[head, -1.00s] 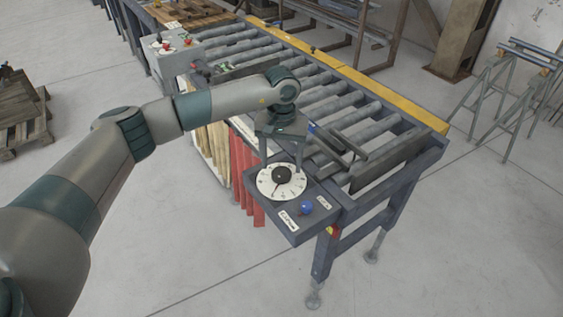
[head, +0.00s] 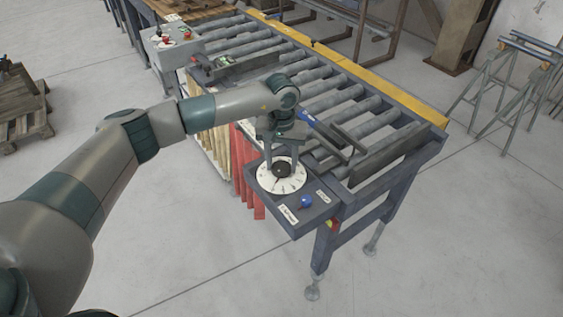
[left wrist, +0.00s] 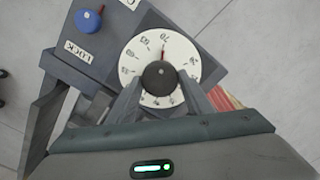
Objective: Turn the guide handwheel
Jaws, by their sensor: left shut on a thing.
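The guide handwheel is a black round knob (head: 282,170) over a white numbered dial (head: 266,184), on a dark grey bracket at the near corner of the roller table. My left gripper (head: 281,167) reaches down from above, its two fingers on either side of the knob and shut on it. In the left wrist view the knob (left wrist: 160,78) sits between the fingertips, hiding the dial's centre. The dial (left wrist: 190,55) shows numbers and a thin red pointer near 70. A blue knob (head: 306,201) stands beside the dial; it also shows in the left wrist view (left wrist: 88,20), near a LOCK label. My right gripper is out of view.
The roller table (head: 345,95) with a yellow edge rail runs back from the bracket. A guide bar (head: 335,135) lies over its near rollers. A grey control box (head: 172,40) stands at the far left. Red and tan slats hang below the table. The floor in front is clear.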

